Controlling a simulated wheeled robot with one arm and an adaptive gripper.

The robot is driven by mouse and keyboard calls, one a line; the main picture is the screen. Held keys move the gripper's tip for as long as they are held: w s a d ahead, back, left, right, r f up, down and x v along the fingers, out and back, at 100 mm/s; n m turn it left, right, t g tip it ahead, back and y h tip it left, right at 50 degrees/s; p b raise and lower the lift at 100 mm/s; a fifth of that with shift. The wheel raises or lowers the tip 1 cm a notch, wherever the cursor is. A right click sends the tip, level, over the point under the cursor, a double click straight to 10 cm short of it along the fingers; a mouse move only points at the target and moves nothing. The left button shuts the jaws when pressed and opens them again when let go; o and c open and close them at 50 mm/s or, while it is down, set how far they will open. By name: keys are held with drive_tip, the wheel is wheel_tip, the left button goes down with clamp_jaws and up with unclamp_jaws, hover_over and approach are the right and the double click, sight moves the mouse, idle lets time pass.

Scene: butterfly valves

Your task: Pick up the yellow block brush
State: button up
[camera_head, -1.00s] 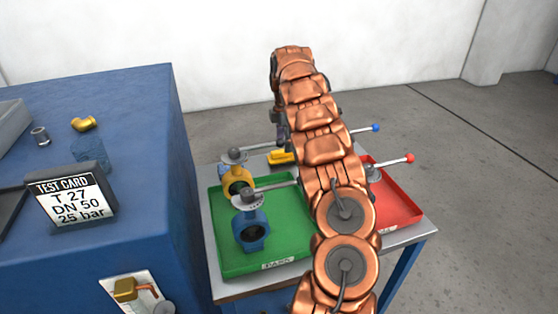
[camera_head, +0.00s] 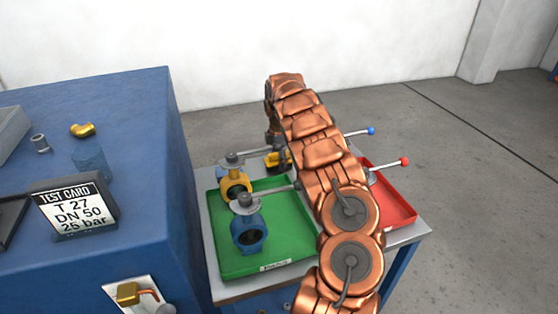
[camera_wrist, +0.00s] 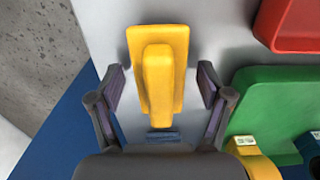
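The yellow block brush (camera_wrist: 158,75) lies on the grey table top in the wrist view, its raised handle pointing toward my gripper. My gripper (camera_wrist: 160,88) is open, with one finger on each side of the brush's handle and a gap on both sides. The fingers do not touch it. In the head view a small part of the yellow brush (camera_head: 276,160) shows beside my arm. My gripper (camera_head: 273,140) is at the far end of my arm there, mostly hidden behind it.
A green tray (camera_head: 225,262) holds a yellow valve (camera_head: 234,181) and a blue valve (camera_head: 248,234). A red tray (camera_head: 397,203) lies right of my arm, with levers standing out. A blue bench (camera_head: 140,130) with a test card (camera_head: 72,207) stands left.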

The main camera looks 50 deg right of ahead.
drive_tip(key=c, duration=1.2)
drive_tip(key=shift+r, duration=0.1)
wheel_tip(320, 180, up, 18)
drive_tip(key=p, duration=0.1)
drive_tip(key=shift+p, duration=0.4)
